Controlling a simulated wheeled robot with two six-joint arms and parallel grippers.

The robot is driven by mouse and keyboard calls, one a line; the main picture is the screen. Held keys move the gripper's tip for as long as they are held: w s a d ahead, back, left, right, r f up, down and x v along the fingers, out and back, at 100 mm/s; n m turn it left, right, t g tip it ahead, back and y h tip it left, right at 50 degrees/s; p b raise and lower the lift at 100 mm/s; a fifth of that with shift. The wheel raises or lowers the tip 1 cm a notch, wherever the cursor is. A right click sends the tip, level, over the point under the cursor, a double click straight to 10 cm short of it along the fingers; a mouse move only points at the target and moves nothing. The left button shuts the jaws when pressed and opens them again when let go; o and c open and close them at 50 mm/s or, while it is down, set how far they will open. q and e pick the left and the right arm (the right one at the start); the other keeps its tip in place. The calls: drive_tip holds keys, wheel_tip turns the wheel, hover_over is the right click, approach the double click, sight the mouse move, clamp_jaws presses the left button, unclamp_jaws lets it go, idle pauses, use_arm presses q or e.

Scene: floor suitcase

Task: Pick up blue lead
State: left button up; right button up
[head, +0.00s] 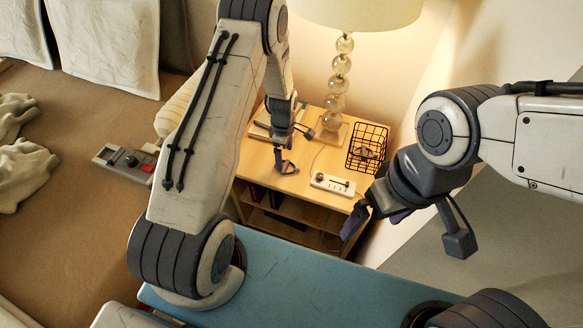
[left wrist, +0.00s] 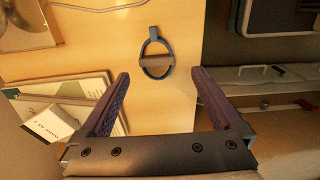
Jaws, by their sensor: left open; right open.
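The blue lead (left wrist: 147,70) shows in the left wrist view as a small blue loop with a brown band across it. It lies flat on the wooden bedside table, near its edge. In the head view the lead (head: 288,169) is small, just below my left gripper (head: 283,147). In the left wrist view my left gripper (left wrist: 160,78) is open, with its two purple fingers apart and the lead centred beyond the tips. The fingers do not appear to touch it. My right gripper (head: 374,214) is open and empty, right of the table's front.
On the table (head: 262,160) stand a lamp (head: 337,85), a black wire basket (head: 367,146), a white switch box (head: 332,184) and books (left wrist: 65,100). A bed (head: 75,120) is at left, a blue surface (head: 300,275) in front.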

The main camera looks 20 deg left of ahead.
sight(285, 165)
use_arm(q)
drive_tip(key=shift+w+a+f, duration=0.1)
drive_tip(key=shift+w+f, duration=0.05)
drive_tip(key=shift+f, duration=1.45)
drive_tip(key=shift+w+f, duration=0.15)
drive_tip(key=shift+f, duration=1.4)
drive_tip(key=c, duration=1.3)
